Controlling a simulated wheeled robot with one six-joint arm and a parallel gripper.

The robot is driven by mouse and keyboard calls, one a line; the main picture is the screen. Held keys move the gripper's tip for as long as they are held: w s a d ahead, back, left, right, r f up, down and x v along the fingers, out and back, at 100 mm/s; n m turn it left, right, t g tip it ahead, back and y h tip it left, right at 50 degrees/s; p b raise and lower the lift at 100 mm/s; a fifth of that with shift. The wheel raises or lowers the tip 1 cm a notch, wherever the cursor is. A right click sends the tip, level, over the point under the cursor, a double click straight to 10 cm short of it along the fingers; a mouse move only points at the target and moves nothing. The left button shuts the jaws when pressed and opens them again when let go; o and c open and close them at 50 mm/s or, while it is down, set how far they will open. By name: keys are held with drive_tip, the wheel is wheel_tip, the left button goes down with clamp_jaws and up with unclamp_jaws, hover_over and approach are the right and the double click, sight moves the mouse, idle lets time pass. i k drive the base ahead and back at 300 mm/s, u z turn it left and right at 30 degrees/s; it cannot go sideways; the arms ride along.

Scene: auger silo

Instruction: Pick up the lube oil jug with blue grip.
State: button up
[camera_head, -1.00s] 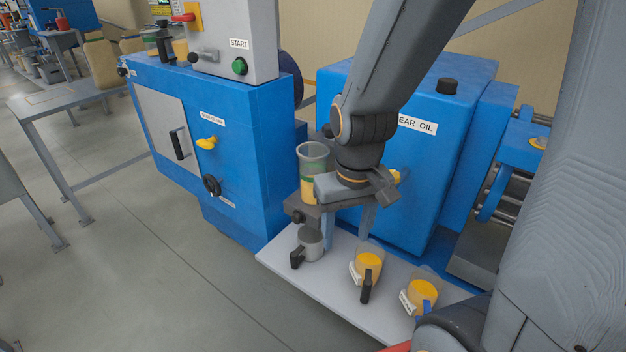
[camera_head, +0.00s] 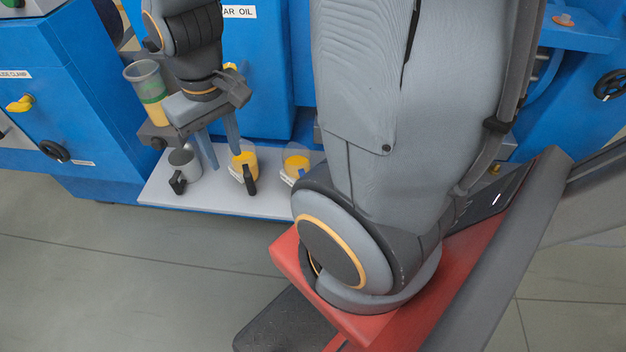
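The jug with the blue grip (camera_head: 296,160) stands on the light grey shelf (camera_head: 160,192), the rightmost vessel there. It holds yellow oil and has a white tag; its grip is small and hard to make out. A similar jug with a black grip (camera_head: 243,163) stands to its left.
A grey metal cup with a black handle (camera_head: 184,165) stands at the shelf's left. A clear container of yellow and green liquid (camera_head: 147,90) shows beside my gripper. The blue gear oil machine (camera_head: 262,70) rises behind the shelf. Grey floor (camera_head: 130,270) in front is clear.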

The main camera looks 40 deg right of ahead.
sight(296, 158)
drive_tip(key=k, duration=0.4)
drive_tip(key=z, duration=0.75)
drive_tip(key=i, duration=0.5)
drive_tip(key=z, duration=2.4)
drive_tip(key=k, duration=2.15)
drive_tip(key=u, duration=0.2)
drive_tip(key=i, duration=0.3)
drive_tip(key=u, duration=0.1)
